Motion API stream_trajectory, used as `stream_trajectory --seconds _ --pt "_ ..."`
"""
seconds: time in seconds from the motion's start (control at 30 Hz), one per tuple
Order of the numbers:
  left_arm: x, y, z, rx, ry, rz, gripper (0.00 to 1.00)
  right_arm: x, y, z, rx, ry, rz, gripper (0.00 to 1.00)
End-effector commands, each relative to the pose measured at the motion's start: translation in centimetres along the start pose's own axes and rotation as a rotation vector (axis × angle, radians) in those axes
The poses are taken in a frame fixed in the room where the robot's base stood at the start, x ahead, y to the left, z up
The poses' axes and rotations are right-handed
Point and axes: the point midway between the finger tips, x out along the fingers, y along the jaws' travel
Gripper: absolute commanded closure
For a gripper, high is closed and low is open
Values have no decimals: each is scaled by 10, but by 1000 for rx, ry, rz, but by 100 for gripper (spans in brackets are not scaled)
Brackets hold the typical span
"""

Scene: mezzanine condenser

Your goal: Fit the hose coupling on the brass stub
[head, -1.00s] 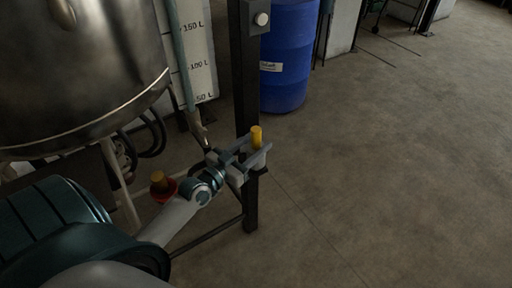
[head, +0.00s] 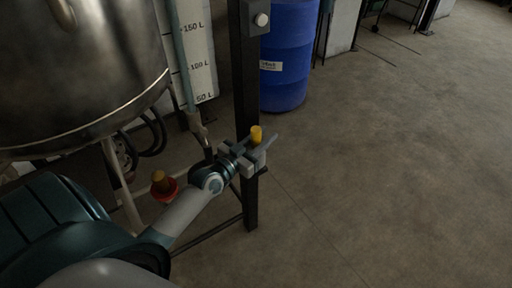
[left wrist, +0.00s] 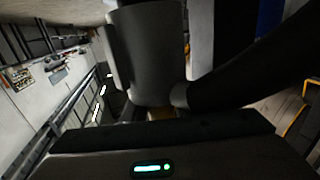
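A short yellow cylinder (head: 256,134) stands upright at the black post; I cannot tell for certain whether it is the hose coupling. My left gripper (head: 259,146) is at this cylinder, its fingers alongside it. Whether they press on it is hidden. A brass-coloured stub (head: 159,178) with a red collar sits lower left, beside my left forearm and below the tank. In the left wrist view a small yellow-orange patch (left wrist: 161,113) shows just above the dark gripper body, mostly hidden. My right gripper is out of view.
A steel tank (head: 80,75) fills the upper left, with a litre scale (head: 200,65) beside it. The black post (head: 248,85) stands right behind my left gripper. A blue drum (head: 287,60) stands behind it. The floor to the right is clear.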

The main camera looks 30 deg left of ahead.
Motion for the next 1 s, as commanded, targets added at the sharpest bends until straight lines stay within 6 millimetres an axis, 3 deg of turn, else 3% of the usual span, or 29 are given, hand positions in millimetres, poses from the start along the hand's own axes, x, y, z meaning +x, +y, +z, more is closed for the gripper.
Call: stream_trajectory --seconds 0.03,0.1,0.57,1.0 --pt "0 0 0 0 0 0 87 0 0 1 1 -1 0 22" --pt "0 0 0 0 0 0 100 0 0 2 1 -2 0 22" --pt "0 0 -11 1 3 0 100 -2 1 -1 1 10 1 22" --pt "0 0 -78 1 6 0 100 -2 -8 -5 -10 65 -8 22"
